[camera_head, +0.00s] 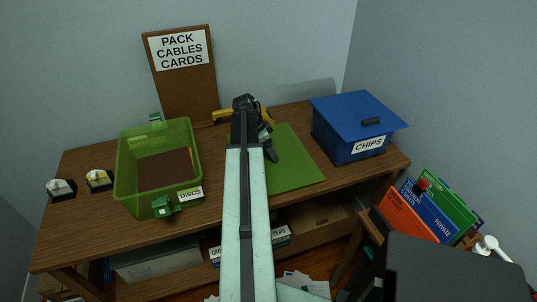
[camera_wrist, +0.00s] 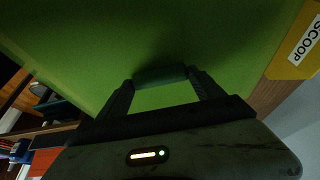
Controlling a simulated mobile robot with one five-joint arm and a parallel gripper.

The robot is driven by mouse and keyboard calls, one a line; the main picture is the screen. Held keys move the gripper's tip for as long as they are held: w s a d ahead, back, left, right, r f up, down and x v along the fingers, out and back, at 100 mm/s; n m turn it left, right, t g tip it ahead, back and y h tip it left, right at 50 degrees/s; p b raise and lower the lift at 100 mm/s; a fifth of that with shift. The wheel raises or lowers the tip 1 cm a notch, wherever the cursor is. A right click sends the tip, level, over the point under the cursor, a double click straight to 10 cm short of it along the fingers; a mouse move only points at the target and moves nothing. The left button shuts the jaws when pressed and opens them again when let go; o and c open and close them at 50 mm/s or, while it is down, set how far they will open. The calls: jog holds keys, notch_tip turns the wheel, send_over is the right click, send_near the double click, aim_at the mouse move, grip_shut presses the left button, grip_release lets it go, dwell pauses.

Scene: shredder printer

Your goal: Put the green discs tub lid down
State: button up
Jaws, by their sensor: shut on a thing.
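The green discs tub lid (camera_head: 295,165) is a flat green panel at the right middle of the brown desk, level with the top or close above it; I cannot tell if it touches. My gripper (camera_head: 268,145) is over its left part. In the wrist view the lid (camera_wrist: 90,45) fills most of the upper picture, and my fingers are shut on its dark green handle (camera_wrist: 160,75). The green discs tub (camera_head: 128,180) stands open at the left of the desk, with a DISCS label and green side clips. Something brown shows inside it. My arm hides part of the lid.
A blue CHIPS box (camera_head: 340,148) with its lid on stands right of the green lid. A yellow scoop (camera_head: 223,115) lies behind my gripper; its label shows in the wrist view (camera_wrist: 297,50). A brown sign board (camera_head: 180,95) leans on the wall. Two small holders (camera_head: 98,181) sit left of the tub.

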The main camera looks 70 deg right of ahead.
jog(key=shift+w+a+f, duration=0.15)
jog(key=shift+w+f, duration=0.15)
jog(key=shift+f, duration=0.15)
jog(key=o, duration=1.4)
jog(key=shift+r+p, duration=0.35)
jog(key=shift+p, duration=0.1)
jog(key=p+v, duration=1)
jog(key=v, duration=0.1)
jog(key=shift+w+a+r+p, duration=0.15)
jog(key=shift+r+p, duration=0.1)
jog(key=shift+p, duration=0.1)
